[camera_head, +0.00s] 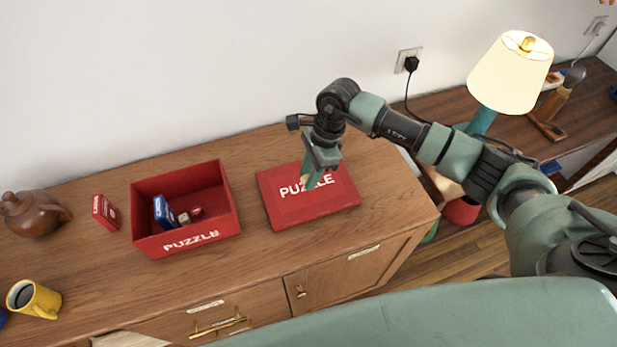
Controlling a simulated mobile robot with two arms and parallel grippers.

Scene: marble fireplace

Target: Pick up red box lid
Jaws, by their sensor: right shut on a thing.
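The red box lid (285,208), with white "PUZZLE" lettering, is at the right part of the wooden cabinet top, right of the open red puzzle box (152,246). My right gripper (308,184) points down at the middle of the lid and is shut on it, covering part of the lettering. I cannot tell whether the lid is raised off the cabinet top. The open box holds a blue card box (162,211) and a few small pieces. My left gripper is not in view.
A lamp (511,72) stands at the right behind my right arm. The cabinet top right of the lid is clear.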

